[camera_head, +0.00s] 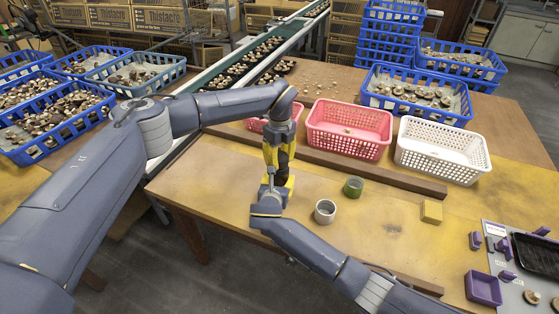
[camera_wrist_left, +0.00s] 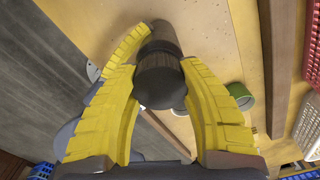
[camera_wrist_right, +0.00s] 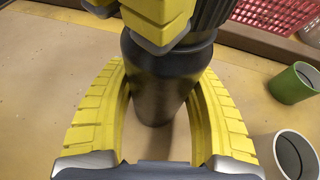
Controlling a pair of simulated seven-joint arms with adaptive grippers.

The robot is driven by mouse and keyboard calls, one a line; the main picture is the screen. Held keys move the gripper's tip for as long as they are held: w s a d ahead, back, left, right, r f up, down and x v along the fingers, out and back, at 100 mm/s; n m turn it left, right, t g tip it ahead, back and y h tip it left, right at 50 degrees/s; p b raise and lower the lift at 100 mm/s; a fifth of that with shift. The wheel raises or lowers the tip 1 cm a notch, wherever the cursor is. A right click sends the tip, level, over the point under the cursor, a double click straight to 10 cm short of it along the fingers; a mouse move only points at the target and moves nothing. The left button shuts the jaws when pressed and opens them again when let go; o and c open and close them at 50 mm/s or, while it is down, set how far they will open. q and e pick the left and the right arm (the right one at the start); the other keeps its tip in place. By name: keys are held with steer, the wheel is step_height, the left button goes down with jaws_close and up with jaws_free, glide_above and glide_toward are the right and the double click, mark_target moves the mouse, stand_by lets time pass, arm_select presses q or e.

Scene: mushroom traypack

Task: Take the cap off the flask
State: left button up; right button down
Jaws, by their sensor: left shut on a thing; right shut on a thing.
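A dark flask (camera_wrist_right: 155,85) stands roughly upright over the yellow table's left part. Its ribbed dark cap (camera_wrist_right: 213,15) sits at its top, above a narrower neck; I cannot tell whether it is loose. In the left wrist view the cap (camera_wrist_left: 160,82) is between the yellow fingers. My left gripper (camera_head: 280,152) comes from above and is shut on the cap. My right gripper (camera_head: 276,188) is lower and is shut on the flask's body. The fingers hide much of the flask in the head view, and its base is hard to see.
A grey cup (camera_head: 325,211) and a green cup (camera_head: 353,187) stand just right of the grippers. A wooden bar (camera_head: 375,177) runs behind them, before pink (camera_head: 348,146) and white (camera_head: 440,163) baskets. A yellow block (camera_head: 431,211) lies right. The table's left edge is close.

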mark_target(279, 156)
arm_select(q)
steer(key=shift+r, duration=0.65)
arm_select(e)
steer(key=shift+d, duration=0.1)
arm_select(q)
steer(key=shift+r, duration=0.15)
steer(key=shift+r, duration=1.95)
arm_select(e)
steer(key=shift+c, duration=2.1)
jaws_free()
steer(key=shift+o, duration=0.2)
steer(key=shift+s, duration=0.1)
